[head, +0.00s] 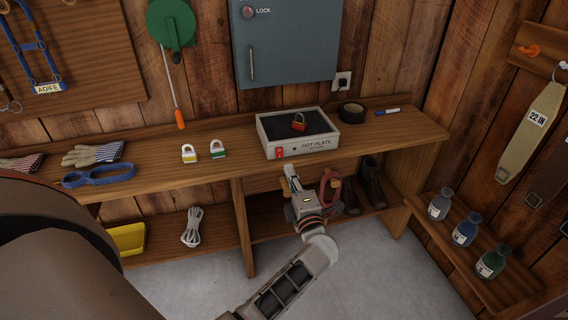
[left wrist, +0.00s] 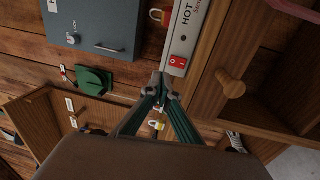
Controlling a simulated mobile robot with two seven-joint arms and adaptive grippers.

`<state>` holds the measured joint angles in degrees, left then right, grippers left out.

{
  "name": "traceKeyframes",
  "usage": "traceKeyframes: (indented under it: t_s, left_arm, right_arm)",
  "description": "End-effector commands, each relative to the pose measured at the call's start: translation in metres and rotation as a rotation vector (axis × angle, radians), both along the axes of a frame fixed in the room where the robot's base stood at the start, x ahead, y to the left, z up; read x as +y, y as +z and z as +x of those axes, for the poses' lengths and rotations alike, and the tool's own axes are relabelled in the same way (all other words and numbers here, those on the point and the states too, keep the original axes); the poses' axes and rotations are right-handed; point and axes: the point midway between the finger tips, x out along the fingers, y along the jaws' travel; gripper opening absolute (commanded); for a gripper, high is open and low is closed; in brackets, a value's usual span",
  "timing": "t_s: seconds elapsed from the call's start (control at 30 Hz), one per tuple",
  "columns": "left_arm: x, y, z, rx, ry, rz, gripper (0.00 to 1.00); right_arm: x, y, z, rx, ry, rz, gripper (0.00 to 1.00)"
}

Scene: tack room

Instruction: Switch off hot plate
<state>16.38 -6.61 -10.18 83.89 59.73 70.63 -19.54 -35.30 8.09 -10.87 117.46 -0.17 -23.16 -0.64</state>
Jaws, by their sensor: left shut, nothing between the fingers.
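The hot plate (head: 315,144) is a pale box with a black top, standing on the wooden bench. Its front has a "HOT PLATE" label, a small dark dot and a red switch (head: 280,153) at the left end. A red padlock (head: 299,122) lies on its black top. My left gripper (head: 289,170) is shut and empty, just below and in front of the switch. In the left wrist view the closed fingertips (left wrist: 162,80) are close to the red switch (left wrist: 177,62); I cannot tell whether they touch. Which way the switch is set is unclear. My right gripper is not in view.
A grey cabinet (head: 285,45) hangs behind. A wall outlet (head: 341,82) holds a plug. Several bottles stand on the right shelf.

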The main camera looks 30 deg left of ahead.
Motion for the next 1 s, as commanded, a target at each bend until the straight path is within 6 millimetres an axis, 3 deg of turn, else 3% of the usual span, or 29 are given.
traceKeyframes:
  t_s: [0.3,1.0]
  left_arm:
    - [-0.022,0.004,-0.019,0.0,0.001,0.0,0.0]
    - [-0.023,0.004,-0.019,0.0,0.0,0.0,0.0]
  right_arm:
    - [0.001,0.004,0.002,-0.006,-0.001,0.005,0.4]
    - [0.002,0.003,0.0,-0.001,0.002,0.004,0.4]
